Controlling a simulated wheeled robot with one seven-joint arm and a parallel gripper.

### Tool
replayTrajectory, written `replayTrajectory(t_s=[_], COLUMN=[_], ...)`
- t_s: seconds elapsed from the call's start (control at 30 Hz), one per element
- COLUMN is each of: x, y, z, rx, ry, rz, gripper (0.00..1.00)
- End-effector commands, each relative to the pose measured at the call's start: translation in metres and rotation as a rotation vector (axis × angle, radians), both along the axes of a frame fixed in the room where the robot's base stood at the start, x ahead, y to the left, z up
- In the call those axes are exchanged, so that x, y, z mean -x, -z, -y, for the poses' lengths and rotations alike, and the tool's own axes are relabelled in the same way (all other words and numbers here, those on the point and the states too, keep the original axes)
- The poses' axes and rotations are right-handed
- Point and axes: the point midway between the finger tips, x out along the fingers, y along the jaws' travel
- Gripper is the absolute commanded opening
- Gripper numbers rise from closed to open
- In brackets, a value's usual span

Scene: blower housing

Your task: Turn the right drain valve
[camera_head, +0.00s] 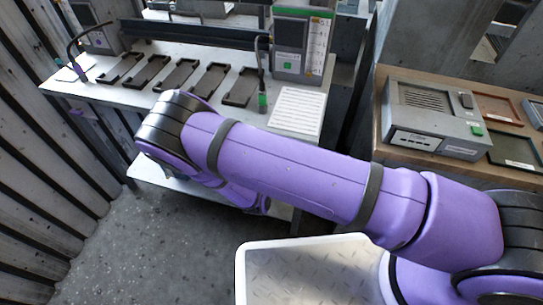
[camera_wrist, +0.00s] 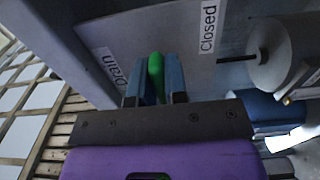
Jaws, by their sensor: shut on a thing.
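The green handle of the drain valve (camera_wrist: 156,66) shows in the wrist view, upright in the picture between two blue fingers. My gripper (camera_wrist: 154,76) is shut on this handle, with one finger on each side. A white label reading "Drain" (camera_wrist: 110,67) is left of the handle, and a label reading "Closed" (camera_wrist: 208,26) is to its upper right. Both are on a grey panel (camera_wrist: 185,35). The fingers hide part of the handle. In the head view my purple arm reaches left over the bench front; my gripper and the valve are not visible there.
A grey cylinder (camera_wrist: 285,52) with a dark rod stands close right of the gripper. In the head view, a white bench (camera_head: 130,95) holds several dark trays and a green-topped control box (camera_head: 300,45). A wooden table (camera_head: 379,125) carries a grey device (camera_head: 432,115). Floor at lower left is clear.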

Motion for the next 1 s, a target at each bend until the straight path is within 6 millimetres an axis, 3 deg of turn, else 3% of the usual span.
replayTrajectory(t_s=[0.47, 0.5, 0.6, 1.0], x=[0.0013, 0.0013, 0.0012, 0.0086], y=[0.0015, 0.0015, 0.0013, 0.0007], z=[-0.0004, -0.0004, -0.0003, -0.0038], rx=[-0.015, -0.015, -0.014, -0.013], ry=[0.000, -0.001, 0.000, -0.002], rz=[0.001, 0.001, 0.002, 0.003], gripper=[0.00, 0.18, 0.39, 0.39])
